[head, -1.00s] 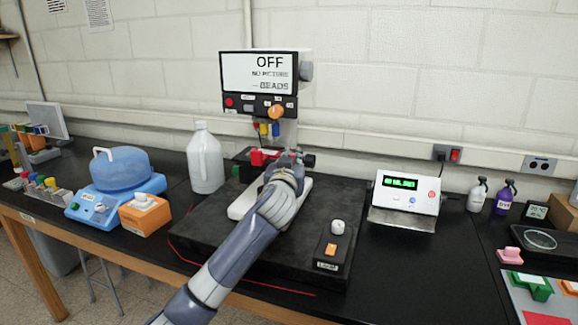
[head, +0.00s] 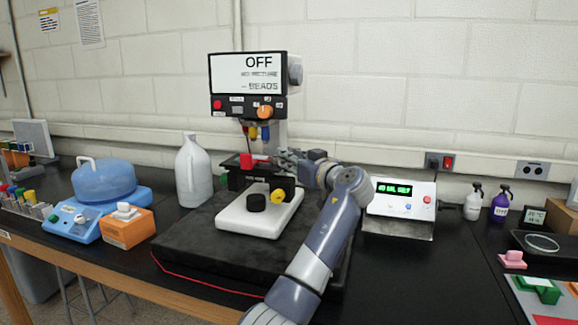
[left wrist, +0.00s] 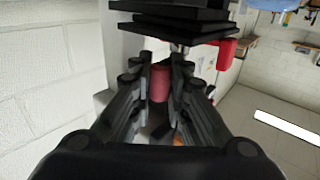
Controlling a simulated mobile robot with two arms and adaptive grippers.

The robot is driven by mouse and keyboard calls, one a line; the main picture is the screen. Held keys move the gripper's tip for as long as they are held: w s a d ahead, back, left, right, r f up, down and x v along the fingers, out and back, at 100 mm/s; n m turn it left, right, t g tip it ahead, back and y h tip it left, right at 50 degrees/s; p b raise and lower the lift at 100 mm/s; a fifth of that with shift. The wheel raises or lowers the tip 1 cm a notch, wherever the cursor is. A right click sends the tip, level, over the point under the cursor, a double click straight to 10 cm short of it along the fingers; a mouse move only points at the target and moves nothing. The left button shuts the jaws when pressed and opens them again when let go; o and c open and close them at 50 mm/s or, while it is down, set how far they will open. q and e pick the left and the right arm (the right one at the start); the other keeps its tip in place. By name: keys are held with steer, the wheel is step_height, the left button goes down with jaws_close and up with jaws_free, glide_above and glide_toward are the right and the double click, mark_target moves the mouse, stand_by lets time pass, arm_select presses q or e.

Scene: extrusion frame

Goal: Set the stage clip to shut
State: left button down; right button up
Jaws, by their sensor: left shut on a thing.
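The microscope (head: 250,90) stands on a black slab, with its dark stage (head: 236,181) above a white foot. A red block, which looks like the stage clip (head: 254,161), sits on the stage. My left gripper (head: 283,158) reaches in from the right, close beside the red block at stage height. In the left wrist view its fingers are closed around a red cylinder (left wrist: 160,82). I cannot tell whether this cylinder is part of the clip. A red block also shows there beside the black stage plates (left wrist: 226,53). My right gripper is out of view.
Coloured objectives (head: 258,132) hang just above the stage. The slab's front left is clear.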

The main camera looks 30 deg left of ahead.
arm_select(q)
steer(key=shift+w+n+g+y+b, duration=0.2)
steer(key=shift+n+g, duration=0.15)
steer(key=shift+g, duration=0.15)
steer(key=shift+w+n+g+y+b, duration=0.1)
steer(key=shift+n+g+y, duration=0.1)
steer(key=shift+n+g, duration=0.25)
steer(key=c, duration=1.5)
jaws_free()
steer(key=shift+a, duration=0.1)
steer(key=shift+c, duration=0.2)
steer(key=shift+s+d, duration=0.1)
steer(key=shift+d, duration=0.15)
steer(key=v, duration=1.1)
steer(key=shift+d, duration=0.25)
